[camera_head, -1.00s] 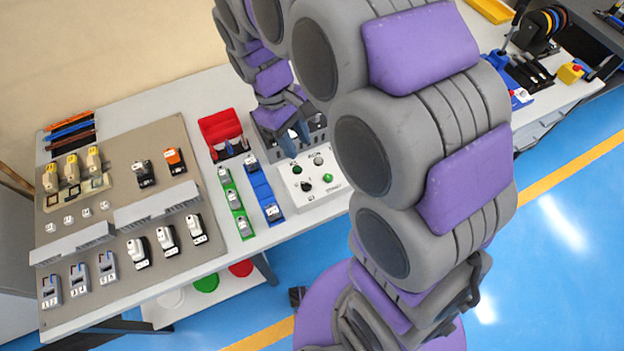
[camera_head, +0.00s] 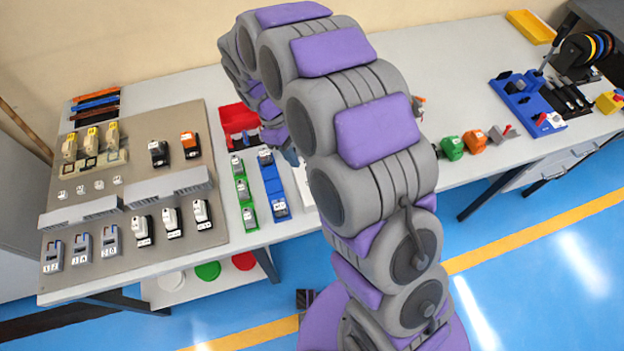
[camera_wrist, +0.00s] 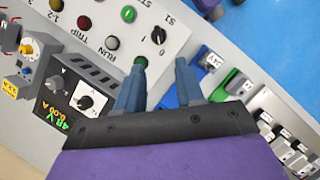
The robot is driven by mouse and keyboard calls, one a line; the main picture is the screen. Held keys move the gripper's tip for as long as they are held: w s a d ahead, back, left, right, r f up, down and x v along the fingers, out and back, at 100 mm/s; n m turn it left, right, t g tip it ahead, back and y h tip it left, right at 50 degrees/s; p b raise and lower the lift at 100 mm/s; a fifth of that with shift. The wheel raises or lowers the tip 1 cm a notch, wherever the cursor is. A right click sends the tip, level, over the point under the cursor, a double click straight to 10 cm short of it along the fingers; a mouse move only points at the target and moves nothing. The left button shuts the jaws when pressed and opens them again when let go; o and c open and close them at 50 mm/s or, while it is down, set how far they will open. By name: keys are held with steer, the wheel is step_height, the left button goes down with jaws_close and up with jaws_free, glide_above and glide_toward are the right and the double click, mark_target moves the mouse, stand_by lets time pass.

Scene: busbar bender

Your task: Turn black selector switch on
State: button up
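The black selector switch (camera_wrist: 158,35), marked 0 and 1 and labelled S1, sits on a light control panel (camera_wrist: 176,36) in the wrist view. Its exact setting is hard to read. My gripper (camera_wrist: 160,65) is open and empty, with its two blue-grey fingers apart. The switch lies beyond the fingertips, roughly between them, with no visible contact. The left fingertip overlaps a green button (camera_wrist: 140,61) in the picture. In the head view my arm hides the switch and most of the panel, and a blue-grey part of my gripper (camera_head: 291,156) shows.
Blue (camera_head: 275,195) and green (camera_head: 243,197) trays and a red bin (camera_head: 238,117) stand nearby.

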steer(key=x, duration=0.3)
steer(key=b+x, duration=0.1)
steer(key=x, duration=0.2)
steer(key=b+x, duration=0.1)
steer(key=x, duration=0.2)
steer(key=shift+d+f, duration=0.25)
steer(key=shift+d, duration=0.2)
steer(key=shift+s+f, duration=0.15)
steer(key=shift+f, duration=0.65)
steer(key=shift+d, duration=0.25)
jaws_close()
